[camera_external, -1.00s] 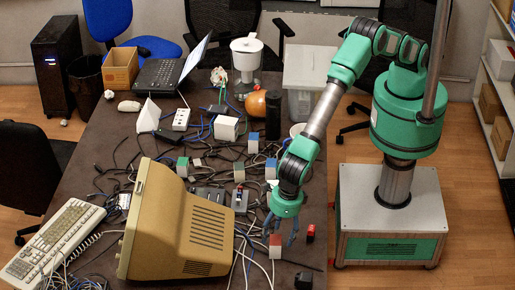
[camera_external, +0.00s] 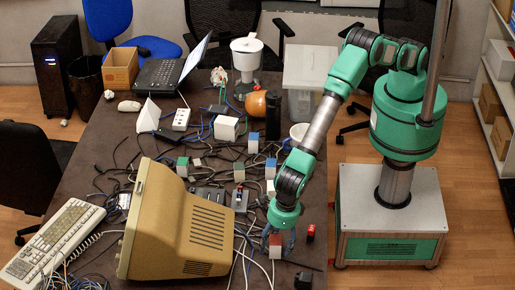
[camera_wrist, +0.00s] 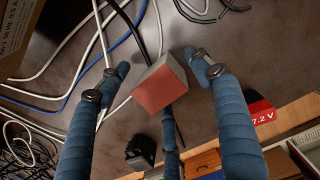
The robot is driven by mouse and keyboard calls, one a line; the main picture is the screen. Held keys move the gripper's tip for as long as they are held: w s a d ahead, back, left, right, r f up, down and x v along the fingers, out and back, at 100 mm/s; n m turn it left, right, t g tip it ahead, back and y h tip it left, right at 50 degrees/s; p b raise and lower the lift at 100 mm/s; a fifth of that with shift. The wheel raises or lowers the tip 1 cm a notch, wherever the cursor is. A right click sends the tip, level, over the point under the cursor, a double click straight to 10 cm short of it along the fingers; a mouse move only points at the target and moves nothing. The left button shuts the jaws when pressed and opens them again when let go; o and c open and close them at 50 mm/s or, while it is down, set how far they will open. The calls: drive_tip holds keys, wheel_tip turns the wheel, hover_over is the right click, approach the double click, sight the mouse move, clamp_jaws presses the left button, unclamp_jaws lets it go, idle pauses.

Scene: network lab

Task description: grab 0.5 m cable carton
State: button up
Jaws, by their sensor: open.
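A small carton (camera_wrist: 160,88) with a red face and pale grey sides sits between my fingers in the wrist view. No length label is readable on it. In the external view this red-topped carton (camera_external: 275,251) stands near the table's right edge, partly hidden by my fingers. My gripper (camera_external: 274,238) is low over it, pointing down. In the wrist view my open gripper (camera_wrist: 161,68) has blue fingers on both sides of the carton and a third finger below it. A gap shows on the left; contact on the right is unclear. Similar small cartons have green tops (camera_external: 182,163) or blue tops (camera_external: 271,166).
A beige monitor (camera_external: 175,225) stands close on the left. Loose cables (camera_wrist: 60,55) surround the carton. A red and black battery (camera_wrist: 260,112) marked 7.2 V and a black block (camera_wrist: 140,150) lie nearby. The table's right edge is close.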

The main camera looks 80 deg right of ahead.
sight(276, 239)
idle(0.4)
drive_tip(key=c, duration=1.4)
drive_tip(key=shift+r, duration=0.1)
drive_tip(key=shift+r, duration=0.2)
drive_tip(key=shift+c, duration=0.8)
drive_tip(key=shift+r, duration=0.4)
clamp_jaws()
wheel_tip(276, 239, up, 9)
drive_tip(key=shift+f+p, duration=0.1)
drive_tip(key=shift+p, duration=0.95)
